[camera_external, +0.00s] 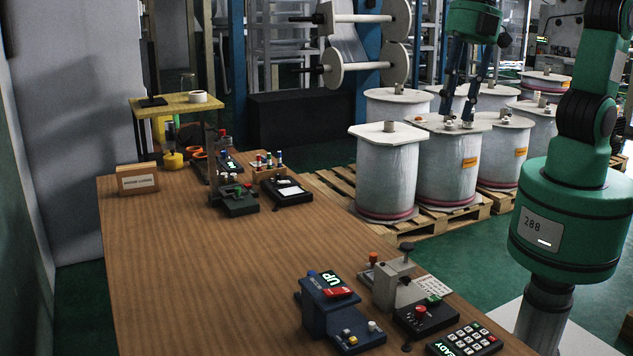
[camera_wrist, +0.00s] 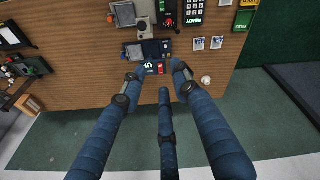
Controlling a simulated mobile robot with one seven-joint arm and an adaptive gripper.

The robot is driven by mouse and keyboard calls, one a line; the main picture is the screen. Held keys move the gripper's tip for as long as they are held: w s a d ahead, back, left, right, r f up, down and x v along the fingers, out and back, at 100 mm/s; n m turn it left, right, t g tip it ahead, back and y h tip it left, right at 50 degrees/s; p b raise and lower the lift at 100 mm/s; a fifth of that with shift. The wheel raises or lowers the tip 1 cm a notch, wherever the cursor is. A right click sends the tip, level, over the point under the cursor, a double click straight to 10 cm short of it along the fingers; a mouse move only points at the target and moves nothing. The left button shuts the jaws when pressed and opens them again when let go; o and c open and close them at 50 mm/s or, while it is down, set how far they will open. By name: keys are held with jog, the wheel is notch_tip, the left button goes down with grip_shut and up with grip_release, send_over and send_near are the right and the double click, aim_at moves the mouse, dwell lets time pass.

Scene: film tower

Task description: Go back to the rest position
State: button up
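My gripper (camera_external: 460,112) hangs fingers down at the upper right in the external view, in front of the wrapped drums in the picture. In the wrist view my gripper (camera_wrist: 155,80) shows three blue fingers spread apart with nothing between them. It is open and empty. Past the fingertips in the wrist view is the blue device with the "UP" display (camera_wrist: 150,68), apart from the fingers as far as I can tell. The same blue device (camera_external: 322,308) stands near the table's front in the external view. The rest position itself is not marked in any view.
The brown table (camera_external: 220,270) has a clear middle. A grey press (camera_external: 395,285) and a "READY" keypad (camera_external: 467,341) stand at its front right. A sign block (camera_external: 137,180) and small devices (camera_external: 235,200) stand at the back. Wrapped drums (camera_external: 385,175) stand on pallets behind.

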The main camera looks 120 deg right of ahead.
jog(key=s+r+m+t, duration=0.1)
jog(key=s+r+m, duration=0.2)
jog(key=s, duration=0.8)
jog(key=s+d+r+m+t, duration=0.1)
jog(key=s+r+m, duration=0.2)
jog(key=s, duration=0.9)
jog(key=shift+s+d+m+t, duration=0.2)
jog(key=shift+m+t, duration=0.2)
jog(key=shift+m, duration=0.3)
jog(key=shift+r, duration=0.1)
